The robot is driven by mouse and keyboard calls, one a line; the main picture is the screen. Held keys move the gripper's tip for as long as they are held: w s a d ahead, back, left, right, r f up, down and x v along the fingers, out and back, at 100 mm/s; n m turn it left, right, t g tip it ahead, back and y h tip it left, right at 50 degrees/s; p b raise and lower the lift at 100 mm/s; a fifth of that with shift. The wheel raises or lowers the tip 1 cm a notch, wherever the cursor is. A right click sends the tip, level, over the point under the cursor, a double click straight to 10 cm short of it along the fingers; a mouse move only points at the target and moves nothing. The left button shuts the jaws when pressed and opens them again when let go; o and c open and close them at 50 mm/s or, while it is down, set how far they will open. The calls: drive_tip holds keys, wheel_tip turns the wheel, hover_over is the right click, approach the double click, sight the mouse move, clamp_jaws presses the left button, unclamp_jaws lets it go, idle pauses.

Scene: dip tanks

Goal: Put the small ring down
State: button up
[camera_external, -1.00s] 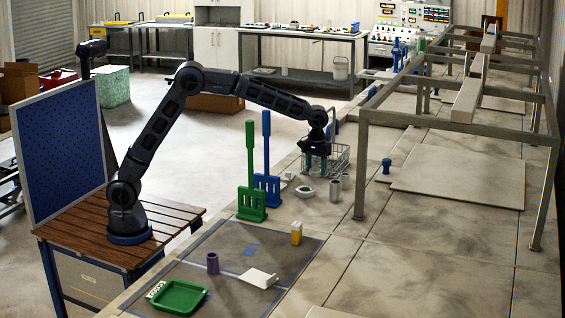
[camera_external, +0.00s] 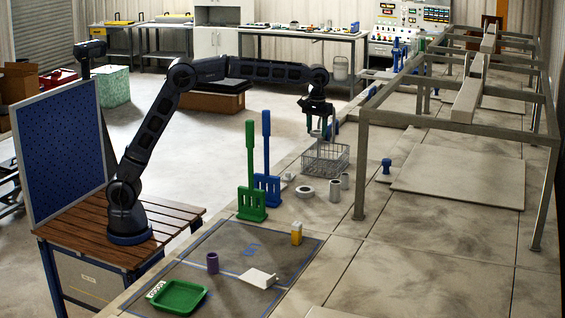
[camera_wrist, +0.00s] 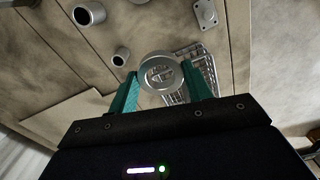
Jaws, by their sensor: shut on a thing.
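My gripper (camera_external: 317,133) is above the wire basket (camera_external: 326,159), pointing down, with its wrist raised clear of the counter. In the wrist view the teal fingers of my gripper (camera_wrist: 160,88) are closed on a round, grey metal piece (camera_wrist: 159,68), which I take to be the small ring. In the outside view it is too small to make out clearly. The wire basket also shows in the wrist view (camera_wrist: 207,65), partly behind the held ring.
A grey cylinder (camera_external: 335,191) and a small pale fitting (camera_external: 288,177) stand near the pale ring. Green (camera_external: 250,180) and blue (camera_external: 266,165) racks stand upright to the left. A metal frame (camera_external: 361,165) rises to the right.

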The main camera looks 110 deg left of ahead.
drive_tip(key=w+d+m, duration=0.2)
drive_tip(key=w+d, duration=0.1)
drive_tip(key=d, duration=1.1)
drive_tip(key=m, duration=0.7)
hover_over(246, 246)
wheel_tip(246, 246, down, 20)
drive_tip(key=shift+r, duration=0.1)
drive_tip(key=o, duration=1)
